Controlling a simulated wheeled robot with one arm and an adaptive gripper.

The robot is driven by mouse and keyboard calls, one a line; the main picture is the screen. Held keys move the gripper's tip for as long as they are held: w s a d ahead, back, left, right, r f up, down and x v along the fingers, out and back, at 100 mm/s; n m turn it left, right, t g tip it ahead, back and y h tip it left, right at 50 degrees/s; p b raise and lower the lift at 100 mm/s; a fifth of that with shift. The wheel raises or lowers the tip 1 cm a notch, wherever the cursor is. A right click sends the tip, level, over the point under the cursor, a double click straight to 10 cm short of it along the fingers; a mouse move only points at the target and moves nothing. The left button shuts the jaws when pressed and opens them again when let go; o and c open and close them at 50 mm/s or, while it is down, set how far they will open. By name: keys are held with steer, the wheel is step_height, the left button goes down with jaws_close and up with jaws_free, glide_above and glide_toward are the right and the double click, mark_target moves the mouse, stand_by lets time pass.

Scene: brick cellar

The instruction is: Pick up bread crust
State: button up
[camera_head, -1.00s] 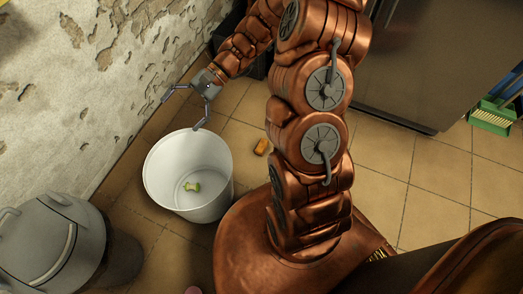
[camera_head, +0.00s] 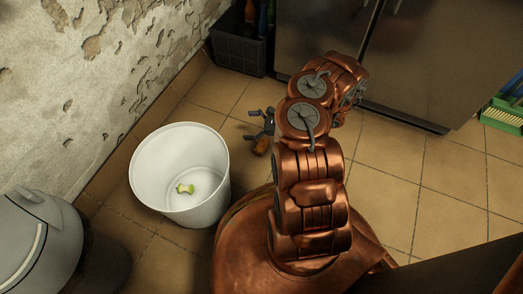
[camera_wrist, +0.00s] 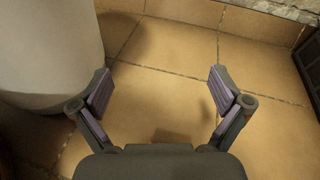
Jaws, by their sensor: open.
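The bread crust (camera_head: 262,146) is a small brown-orange piece on the tiled floor, just right of the white bucket. In the head view my gripper (camera_head: 252,124) is over the floor at the crust's far side, and arm parts partly cover the crust. In the wrist view my gripper (camera_wrist: 160,84) has its two purple-padded fingers spread wide, with bare tile and a soft shadow between them. I cannot make out the crust in the wrist view.
The white bucket (camera_head: 140,180) holds a green apple core (camera_head: 185,188); its wall also shows in the wrist view (camera_wrist: 50,45). A grey lidded bin (camera_head: 30,250) stands front left.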

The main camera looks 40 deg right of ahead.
mark_target(262, 145)
steer(key=s+d+f+m+h, duration=0.1)
steer(key=s+d+f, duration=0.1)
steer(key=f, duration=0.2)
steer(key=s+d+f+m+h+b, duration=0.1)
steer(key=s+d+f, duration=0.2)
steer(key=f, duration=0.2)
steer(key=s+d+f+m+h+b, duration=0.1)
steer(key=s+d+f+m, duration=0.1)
steer(key=d+f, duration=0.1)
steer(key=shift+s+f+t+h, duration=0.25)
steer(key=shift+f+t+h, duration=0.15)
steer(key=shift+f, duration=0.45)
steer(key=b+x, duration=0.1)
steer(key=x, duration=0.1)
steer(key=b+x, duration=0.3)
steer(key=x, duration=0.1)
steer(key=shift+w+d+f+b, duration=0.1)
steer(key=shift+w+f+b, duration=0.1)
steer(key=shift+f+b, duration=0.2)
steer(key=shift+w+a+f, duration=0.15)
steer(key=shift+w+a, duration=0.1)
steer(key=shift+w, duration=0.15)
steer(key=c, duration=0.6)
steer(key=shift+c, duration=0.2)
